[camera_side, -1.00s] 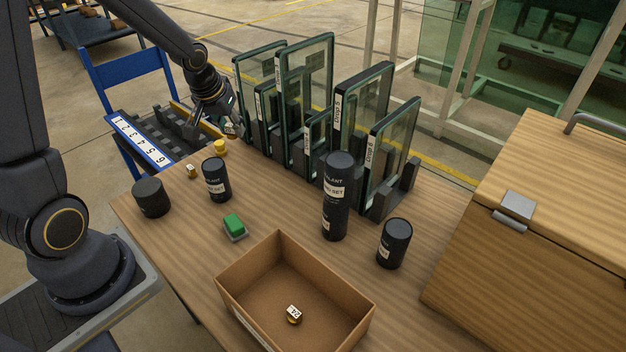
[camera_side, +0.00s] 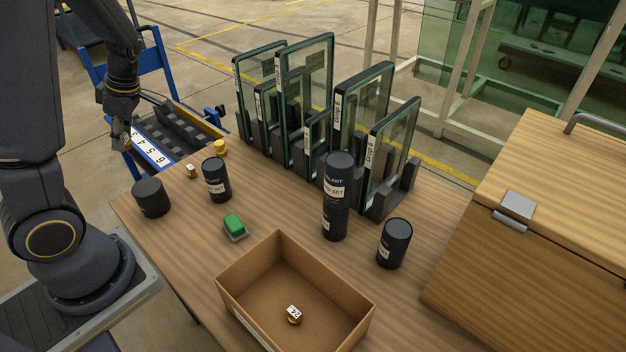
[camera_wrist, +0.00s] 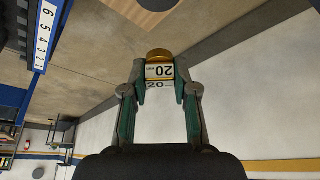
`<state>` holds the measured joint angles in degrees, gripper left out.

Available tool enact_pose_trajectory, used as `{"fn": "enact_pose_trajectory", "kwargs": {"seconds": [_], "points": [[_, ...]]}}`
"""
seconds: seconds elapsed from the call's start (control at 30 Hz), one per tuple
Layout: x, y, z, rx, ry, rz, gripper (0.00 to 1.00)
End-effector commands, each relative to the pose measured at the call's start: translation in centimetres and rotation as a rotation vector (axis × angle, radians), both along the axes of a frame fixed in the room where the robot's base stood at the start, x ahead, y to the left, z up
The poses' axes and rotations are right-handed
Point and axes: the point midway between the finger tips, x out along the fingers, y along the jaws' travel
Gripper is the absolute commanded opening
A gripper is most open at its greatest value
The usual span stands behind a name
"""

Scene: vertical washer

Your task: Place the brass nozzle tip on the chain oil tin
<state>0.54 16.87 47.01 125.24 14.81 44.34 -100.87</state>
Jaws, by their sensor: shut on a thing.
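My gripper (camera_wrist: 160,88) is shut on a brass nozzle tip (camera_wrist: 159,55) with a white tag reading 20. In the side view my gripper (camera_side: 124,142) hangs at the left, by the blue rack's number strip and beyond the table's left edge. The held tip is too small to make out clearly there. No label reading chain oil is legible. A short plain dark tin (camera_side: 150,198) stands at the table's left edge, and dark labelled cans (camera_side: 217,180), (camera_side: 394,243) and a taller stack (camera_side: 336,196) stand on the table. I cannot tell which is the chain oil tin.
A small tagged brass piece (camera_side: 192,171) and a yellow cylinder (camera_side: 220,147) sit at the table's back left. A green block (camera_side: 234,225) lies mid-table. An open cardboard box (camera_side: 247,280) holds another tagged brass piece. Glass panes (camera_side: 304,95) stand at the back; a wooden chest (camera_side: 540,240) is right.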

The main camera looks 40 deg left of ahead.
Motion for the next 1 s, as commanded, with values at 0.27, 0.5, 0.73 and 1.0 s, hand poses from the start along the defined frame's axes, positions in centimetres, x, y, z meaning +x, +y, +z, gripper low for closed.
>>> {"fn": "enact_pose_trajectory", "kwargs": {"seconds": [0.27, 0.5, 0.73, 1.0], "points": [[-0.1, 0.0, -3.6, -0.001, 0.004, -0.004, 0.0], [-0.1, 0.0, -7.5, -0.002, 0.005, -0.005, 0.0], [-0.1, 0.0, -10.5, -0.002, 0.005, -0.007, 0.0], [0.1, 0.0, -12.1, -0.001, -0.001, -0.008, 0.0]]}}
